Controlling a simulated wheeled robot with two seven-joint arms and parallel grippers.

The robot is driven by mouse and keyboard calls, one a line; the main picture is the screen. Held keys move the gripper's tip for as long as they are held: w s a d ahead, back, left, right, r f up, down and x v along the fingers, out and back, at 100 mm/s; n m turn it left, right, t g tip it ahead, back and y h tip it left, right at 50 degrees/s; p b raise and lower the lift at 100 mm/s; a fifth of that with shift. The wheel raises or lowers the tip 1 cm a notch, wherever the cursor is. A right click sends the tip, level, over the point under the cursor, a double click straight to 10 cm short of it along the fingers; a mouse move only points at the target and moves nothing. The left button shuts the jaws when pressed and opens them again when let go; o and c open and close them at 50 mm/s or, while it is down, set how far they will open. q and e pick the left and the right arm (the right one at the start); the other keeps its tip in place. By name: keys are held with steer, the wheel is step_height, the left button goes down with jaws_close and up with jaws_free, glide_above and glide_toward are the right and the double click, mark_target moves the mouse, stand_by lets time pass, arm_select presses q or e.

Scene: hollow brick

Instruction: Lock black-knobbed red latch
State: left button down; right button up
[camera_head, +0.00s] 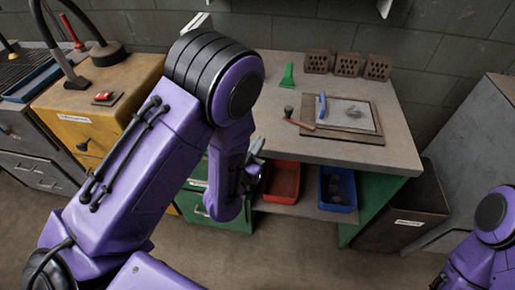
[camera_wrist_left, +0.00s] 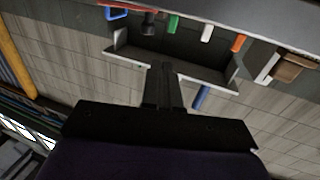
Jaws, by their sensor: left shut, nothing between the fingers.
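A short red bar with a dark knob at one end, which looks like the black-knobbed red latch (camera_head: 299,123), lies on the workbench top by the left edge of a framed board (camera_head: 365,128) in the head view. Whether it is locked cannot be told. My left gripper (camera_head: 256,146) is near the bench's front left edge, left of and below the latch in the picture, and apart from it. In the left wrist view its fingers (camera_wrist_left: 163,80) are together and empty; that view faces a wall, and the latch does not show there. My right gripper is out of view.
A blue-handled tool (camera_head: 322,106) is on the board. Hollow bricks (camera_head: 347,65) and a green tool (camera_head: 288,76) stand behind. A red bin (camera_head: 282,181) and blue bin (camera_head: 337,189) sit below the bench top. A yellow cabinet (camera_head: 85,117) is at left.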

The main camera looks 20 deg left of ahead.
arm_select(q)
steer(key=shift+s, duration=0.2)
steer(key=s+a+f+n+g+y, duration=0.1)
steer(key=s+a+f+g, duration=0.1)
steer(key=s+f+g, duration=0.3)
steer(key=s+a+f+n+g+y, duration=0.1)
steer(key=s+a+f, duration=0.1)
steer(key=f, duration=0.5)
steer(key=s+a+f+n+g, duration=0.2)
steer(key=s+f+g, duration=0.2)
steer(key=s, duration=0.6)
steer(key=s+a+f+n+g+y, duration=0.1)
steer(key=s+a+f+n+g, duration=0.1)
steer(key=s+f, duration=0.6)
steer(key=s+a+g, duration=0.1)
steer(key=s+g, duration=0.1)
steer(key=shift+s+a+f+n+g, duration=0.25)
steer(key=shift+f+n+g, duration=0.05)
steer(key=shift+n+g, duration=0.1)
steer(key=shift+w, duration=0.1)
